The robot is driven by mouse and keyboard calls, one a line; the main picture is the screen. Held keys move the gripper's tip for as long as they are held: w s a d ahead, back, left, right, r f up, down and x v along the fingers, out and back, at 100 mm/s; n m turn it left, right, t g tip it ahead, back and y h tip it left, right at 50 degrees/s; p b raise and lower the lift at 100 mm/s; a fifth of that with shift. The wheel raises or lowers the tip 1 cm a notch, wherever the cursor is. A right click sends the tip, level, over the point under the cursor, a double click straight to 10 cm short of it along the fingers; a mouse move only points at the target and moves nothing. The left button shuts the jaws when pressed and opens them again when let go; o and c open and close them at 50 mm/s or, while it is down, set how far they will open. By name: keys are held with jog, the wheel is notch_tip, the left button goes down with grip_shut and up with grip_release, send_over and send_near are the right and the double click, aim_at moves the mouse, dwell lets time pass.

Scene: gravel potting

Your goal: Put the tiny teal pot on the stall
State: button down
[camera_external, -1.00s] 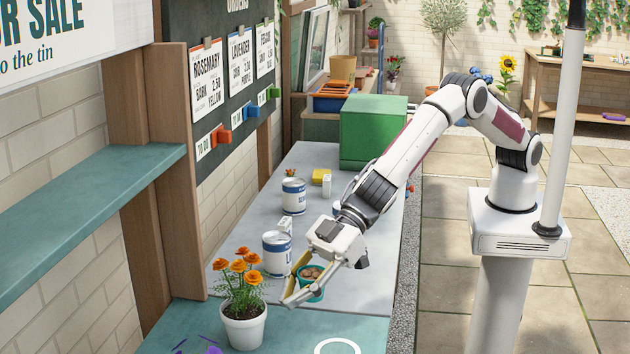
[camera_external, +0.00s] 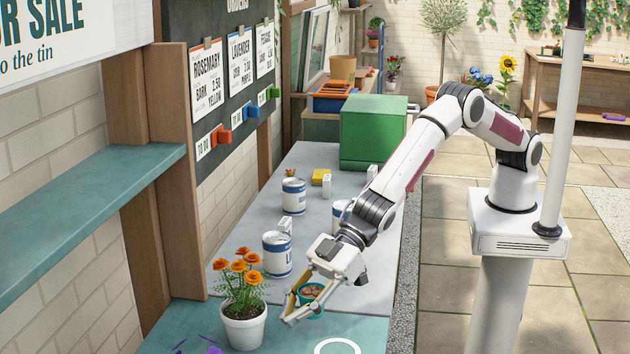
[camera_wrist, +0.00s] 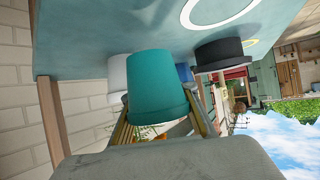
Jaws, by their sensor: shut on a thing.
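My gripper (camera_external: 303,305) is shut on the tiny teal pot (camera_external: 313,291), which has brown contents at its top. The pot is held near the boundary between the grey bench and the teal stall top (camera_external: 290,338). In the wrist view the teal pot (camera_wrist: 157,82) fills the middle between the fingers, with the teal surface (camera_wrist: 130,30) beyond it. Whether the pot's base touches anything cannot be told.
A white pot of orange flowers (camera_external: 244,325) stands left of my gripper. White tins (camera_external: 277,254) stand behind it. A white ring (camera_external: 338,346) marks the stall top at right. The wrist view shows a dark round object (camera_wrist: 220,53) near the pot.

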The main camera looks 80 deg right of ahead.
aim_at(298, 339)
jog(key=shift+f, duration=0.1)
jog(key=shift+f, duration=1.85)
jog(key=shift+f, duration=0.15)
jog(key=c, duration=1.6)
grip_release()
jog(key=shift+o, duration=0.2)
jog(key=shift+r, duration=0.2)
jog(key=shift+d, duration=0.1)
jog(key=shift+s+d+r, duration=0.35)
jog(key=shift+d+r, duration=0.05)
jog(key=shift+d, duration=0.1)
jog(key=shift+v, duration=5.15)
